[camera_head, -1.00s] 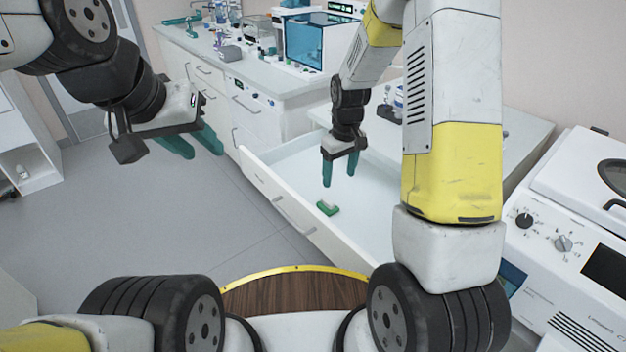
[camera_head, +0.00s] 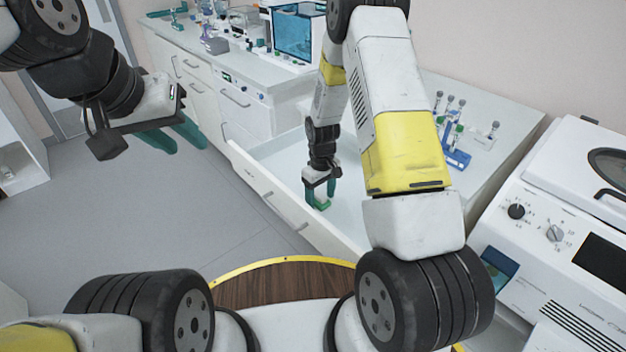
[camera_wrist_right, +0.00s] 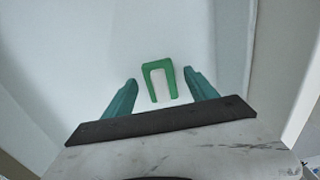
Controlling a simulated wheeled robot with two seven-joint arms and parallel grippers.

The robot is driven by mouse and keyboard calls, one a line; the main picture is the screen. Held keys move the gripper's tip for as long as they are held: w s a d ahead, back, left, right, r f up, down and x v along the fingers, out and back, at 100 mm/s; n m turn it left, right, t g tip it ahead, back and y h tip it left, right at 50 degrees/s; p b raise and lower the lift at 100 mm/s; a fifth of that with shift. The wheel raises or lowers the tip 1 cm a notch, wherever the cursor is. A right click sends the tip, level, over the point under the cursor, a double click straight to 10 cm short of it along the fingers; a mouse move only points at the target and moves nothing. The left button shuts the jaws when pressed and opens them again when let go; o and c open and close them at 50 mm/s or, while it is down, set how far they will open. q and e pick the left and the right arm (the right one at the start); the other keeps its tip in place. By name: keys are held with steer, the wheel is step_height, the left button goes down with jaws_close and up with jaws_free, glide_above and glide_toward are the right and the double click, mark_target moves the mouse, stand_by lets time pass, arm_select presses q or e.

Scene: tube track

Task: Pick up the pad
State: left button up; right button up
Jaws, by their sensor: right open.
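The pad is a small green piece (camera_head: 318,202) inside the open white drawer (camera_head: 262,192). In the right wrist view the pad (camera_wrist_right: 159,68) looks like a green U-shaped outline around a pale middle. My right gripper (camera_head: 319,197) is down in the drawer at the pad, with its teal fingers partly covering it. In the wrist view the right gripper (camera_wrist_right: 160,85) is open, with one finger on either side of the pad and gaps to both. My left gripper (camera_head: 172,137) hangs empty over the floor at the left, its teal fingers apart.
A counter at the back carries a blue-windowed device (camera_head: 297,36). A blue rack with tubes (camera_head: 456,155) stands on the right counter, beside a white machine (camera_head: 560,225). The floor at left is clear.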

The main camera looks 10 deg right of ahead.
mark_target(321, 196)
steer(key=c, duration=1.4)
steer(key=shift+r, duration=0.15)
step_height(321, 196, up, 10)
steer(key=shift+f, duration=0.15)
